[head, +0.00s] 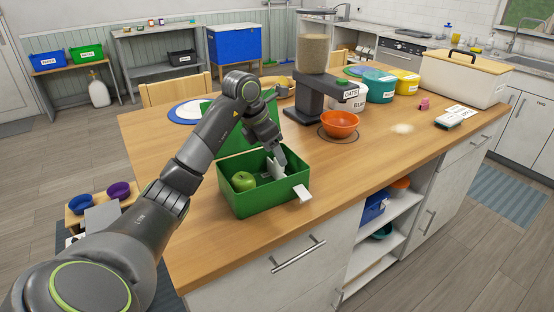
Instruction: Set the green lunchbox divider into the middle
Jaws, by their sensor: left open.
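The green lunchbox (262,204) stands open near the front edge of the wooden island, its green lid (233,143) raised behind it. A green apple (243,181) sits in its left part. A pale upright piece (276,170), seemingly the divider, is inside near the middle, right of the apple; its lower edge is hidden, so I cannot tell whether it is seated. My left gripper (281,157) is open, pointing down at the pale piece; whether they touch is unclear. My right gripper is out of view.
An orange bowl (340,124) and a food dispenser (312,65) stand behind and right of the lunchbox. Labelled canisters (379,88) and a large white bin (462,80) stand farther right.

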